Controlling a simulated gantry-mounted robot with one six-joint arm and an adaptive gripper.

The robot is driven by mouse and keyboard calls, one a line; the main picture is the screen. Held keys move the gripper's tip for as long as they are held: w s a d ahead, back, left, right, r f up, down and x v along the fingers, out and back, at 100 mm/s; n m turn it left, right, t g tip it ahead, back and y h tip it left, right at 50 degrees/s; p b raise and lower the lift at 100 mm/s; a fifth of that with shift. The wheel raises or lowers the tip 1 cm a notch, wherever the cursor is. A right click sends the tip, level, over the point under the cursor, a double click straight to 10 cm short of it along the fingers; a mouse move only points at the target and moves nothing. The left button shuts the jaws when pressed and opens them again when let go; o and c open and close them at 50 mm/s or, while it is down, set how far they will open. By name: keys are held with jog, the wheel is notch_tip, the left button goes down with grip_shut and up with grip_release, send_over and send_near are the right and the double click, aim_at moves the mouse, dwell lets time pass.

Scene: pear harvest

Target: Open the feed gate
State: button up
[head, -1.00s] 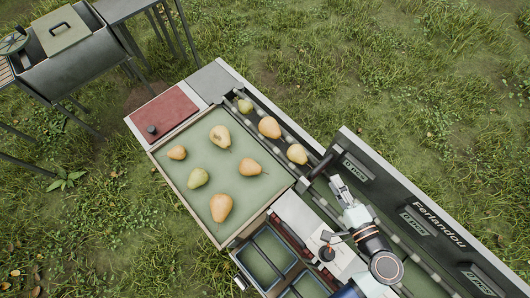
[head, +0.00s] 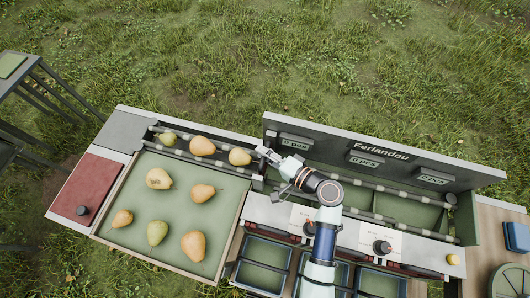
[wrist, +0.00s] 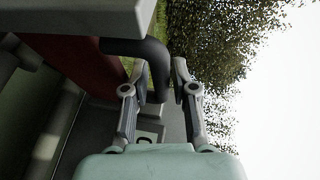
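The feed gate's black bent handle (wrist: 155,70) shows in the wrist view, beside a dark red panel (wrist: 75,70) that seems to be the gate. My gripper (wrist: 160,72) is open there, with one finger on each side of the handle; I see gaps, so it does not look closed on it. In the head view my gripper (head: 266,154) is at the right end of the feed lane (head: 182,156), close to the last pear (head: 240,157). It hides most of the gate and handle in the head view.
Two more pears (head: 203,146) (head: 168,138) wait in the lane. Several pears lie on the green tray (head: 130,188). The back board (head: 400,160) with count displays runs behind my gripper. Open-topped bins (head: 256,284) and black knobs (head: 381,247) are at the front right.

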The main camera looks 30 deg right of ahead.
grip_shut()
notch_tip(320, 180, up, 8)
jog(key=p, duration=0.6)
jog(key=shift+f, duration=0.3)
grip_release()
jog(key=shift+s, duration=0.1)
